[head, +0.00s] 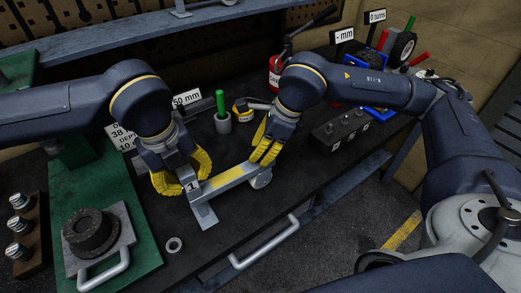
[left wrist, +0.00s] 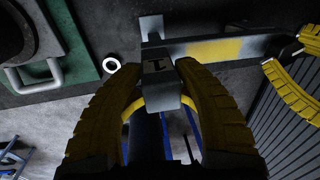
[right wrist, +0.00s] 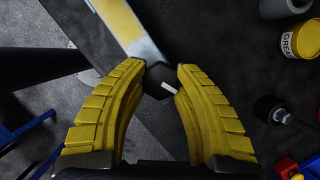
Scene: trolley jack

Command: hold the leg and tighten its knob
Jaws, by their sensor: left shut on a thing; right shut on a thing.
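The leg (head: 228,180) is a grey bar with a yellow band, lying on the dark bench top, with a crosspiece at its near left end. A grey block marked "1" (left wrist: 160,82) stands at that end. My left gripper (head: 182,183) is shut on this block, one yellow finger on each side. The dark knob (right wrist: 157,80) with a white mark is at the bar's other end. My right gripper (right wrist: 164,72) is shut on the knob. In the head view, the right gripper (head: 265,148) hides the knob.
A green plate (head: 140,240) with a black ring and a loop handle is at left. A loose washer (head: 174,245) lies near the front. A dark block (head: 340,130) is right.

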